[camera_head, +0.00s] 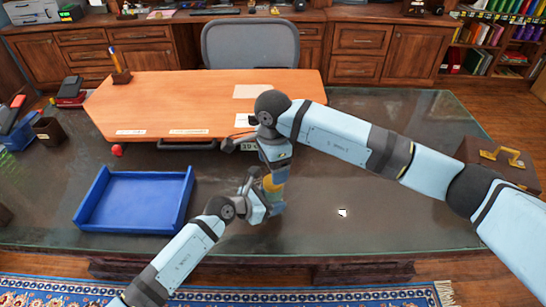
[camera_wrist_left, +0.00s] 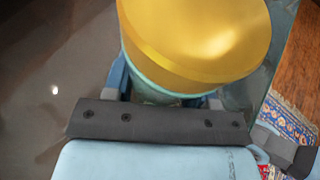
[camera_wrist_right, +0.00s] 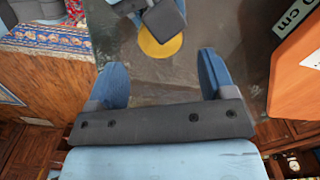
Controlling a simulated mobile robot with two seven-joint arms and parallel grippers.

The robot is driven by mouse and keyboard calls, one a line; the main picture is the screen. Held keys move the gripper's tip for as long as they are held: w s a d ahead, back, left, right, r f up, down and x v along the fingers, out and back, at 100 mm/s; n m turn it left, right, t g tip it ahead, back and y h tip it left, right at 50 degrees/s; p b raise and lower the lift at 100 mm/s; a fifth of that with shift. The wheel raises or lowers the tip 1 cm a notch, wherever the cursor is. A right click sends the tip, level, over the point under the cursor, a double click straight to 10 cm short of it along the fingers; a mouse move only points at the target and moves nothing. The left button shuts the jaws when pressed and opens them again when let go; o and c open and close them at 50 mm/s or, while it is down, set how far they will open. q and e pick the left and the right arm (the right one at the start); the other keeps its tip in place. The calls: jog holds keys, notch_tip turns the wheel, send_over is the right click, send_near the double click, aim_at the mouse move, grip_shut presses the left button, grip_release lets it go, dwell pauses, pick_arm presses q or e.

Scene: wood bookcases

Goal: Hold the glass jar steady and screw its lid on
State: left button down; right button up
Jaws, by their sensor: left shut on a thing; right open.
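The glass jar (camera_wrist_left: 155,90) shows as a pale teal band under a gold lid (camera_wrist_left: 200,40) in the left wrist view; most of the jar is hidden. The lid also shows yellow in the head view (camera_head: 272,184) and partly in the right wrist view (camera_wrist_right: 158,44). It sits over the jar's mouth; whether it is threaded cannot be told. My left gripper (camera_head: 264,203) is shut on the jar from the left. My right gripper (camera_wrist_right: 163,72) is open and empty, pointing down above the lid, with the lid showing beyond its fingertips.
A blue tray (camera_head: 135,228) lies left of the jar on the dark desk (camera_head: 400,200). An orange-brown board (camera_head: 190,95) lies behind, with a red ball (camera_head: 117,150) at its near edge. A brown case (camera_head: 500,160) stands at the right. The desk right of the jar is mostly clear.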

jog(key=shift+f, duration=2.7)
jog(key=shift+c, duration=0.3)
jog(key=c, duration=0.9)
jog(key=shift+o, duration=0.2)
jog(key=m, duration=0.3)
jog(key=shift+m, duration=0.3)
jog(key=o, duration=1)
